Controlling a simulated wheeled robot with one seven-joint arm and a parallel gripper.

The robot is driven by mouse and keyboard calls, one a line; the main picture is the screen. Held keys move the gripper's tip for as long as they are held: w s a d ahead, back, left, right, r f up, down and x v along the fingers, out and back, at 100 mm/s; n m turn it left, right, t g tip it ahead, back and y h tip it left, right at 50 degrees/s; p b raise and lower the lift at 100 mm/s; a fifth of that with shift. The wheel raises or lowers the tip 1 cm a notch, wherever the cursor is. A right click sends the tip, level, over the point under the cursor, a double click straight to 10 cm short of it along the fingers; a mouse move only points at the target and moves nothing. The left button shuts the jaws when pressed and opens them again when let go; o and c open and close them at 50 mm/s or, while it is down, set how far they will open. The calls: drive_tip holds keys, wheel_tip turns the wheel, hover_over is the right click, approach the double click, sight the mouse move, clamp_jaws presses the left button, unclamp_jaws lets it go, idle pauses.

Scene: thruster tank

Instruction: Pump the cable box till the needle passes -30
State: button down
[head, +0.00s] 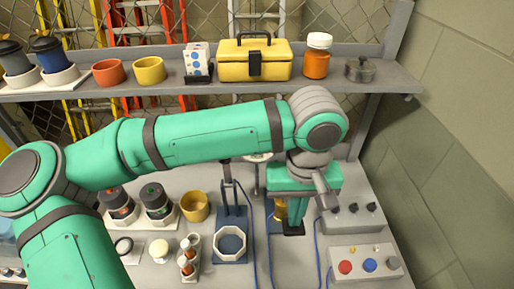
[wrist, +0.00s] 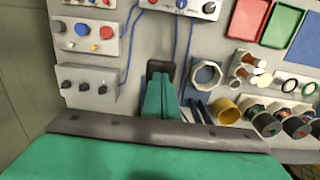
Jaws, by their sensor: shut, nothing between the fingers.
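My gripper (head: 293,229) is shut and empty. It points down at the back right of the grey bench, its tips close over a small dark pad or block; I cannot tell whether they touch. The same gripper (wrist: 160,108) shows in the wrist view, its tips in front of the dark block (wrist: 160,68). A brass-coloured part on a blue base (head: 280,209) stands just left of the gripper, partly hidden by it. A pale round dial (head: 258,157) is mostly hidden behind my arm; no needle is readable. I cannot tell which item is the cable box.
Right of the gripper are a grey box with black knobs (head: 352,217) and a panel with red and blue buttons (head: 366,266). Left is a blue stand with a white octagonal ring (head: 230,259). Blue cables (head: 319,255) cross the bench. A loaded shelf (head: 215,86) runs behind.

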drive_tip(key=shift+f, duration=4.95)
drive_tip(key=r, duration=1.3)
drive_tip(key=shift+w, duration=0.2)
drive_tip(key=shift+a, duration=0.2)
drive_tip(key=shift+s+d, duration=0.15)
drive_tip(key=shift+d, duration=0.1)
